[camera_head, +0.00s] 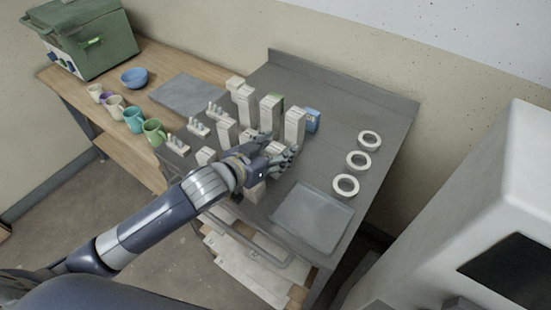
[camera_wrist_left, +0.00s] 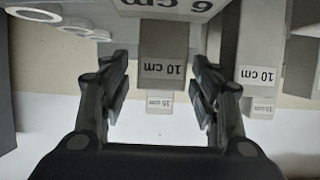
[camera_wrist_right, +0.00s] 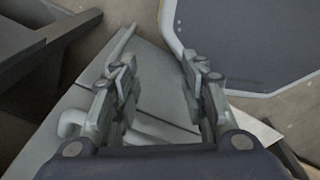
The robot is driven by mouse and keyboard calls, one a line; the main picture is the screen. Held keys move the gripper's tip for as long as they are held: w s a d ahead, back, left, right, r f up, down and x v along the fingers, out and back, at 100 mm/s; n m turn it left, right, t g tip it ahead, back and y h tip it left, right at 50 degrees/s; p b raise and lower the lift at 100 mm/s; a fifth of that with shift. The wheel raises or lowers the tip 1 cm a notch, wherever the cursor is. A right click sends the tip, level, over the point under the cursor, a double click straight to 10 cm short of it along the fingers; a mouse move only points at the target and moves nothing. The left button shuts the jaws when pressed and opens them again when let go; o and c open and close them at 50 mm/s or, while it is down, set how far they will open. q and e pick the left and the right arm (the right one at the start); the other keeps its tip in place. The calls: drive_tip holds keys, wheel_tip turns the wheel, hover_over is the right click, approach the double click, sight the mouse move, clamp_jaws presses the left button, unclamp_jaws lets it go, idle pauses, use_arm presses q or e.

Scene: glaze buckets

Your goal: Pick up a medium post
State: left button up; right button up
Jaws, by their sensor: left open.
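Several pale rectangular posts stand on the grey table, and their labels appear upside down in the left wrist view. A post marked 10 cm (camera_wrist_left: 165,50) shows between my left gripper's fingers, seemingly beyond their tips. A second 10 cm post (camera_wrist_left: 260,45) stands to its right. A 6 cm post (camera_wrist_left: 165,7) is at the top edge, and 15 cm posts (camera_wrist_left: 160,102) show behind. My left gripper (camera_head: 280,149) is open and empty among the posts in the head view, hiding some of them. My right gripper (camera_wrist_right: 160,75) is open and empty, away from the posts.
Three white rings (camera_head: 358,160) lie at the table's right, near a grey slab (camera_head: 312,216). A blue box (camera_head: 312,121) stands behind the posts. Cone holders (camera_head: 198,128), mugs (camera_head: 153,132) and a blue bowl (camera_head: 134,77) are to the left. A large white appliance (camera_head: 480,220) fills the right.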

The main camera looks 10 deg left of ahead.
use_arm(q)
clamp_jaws()
drive_tip(key=shift+r, duration=0.2)
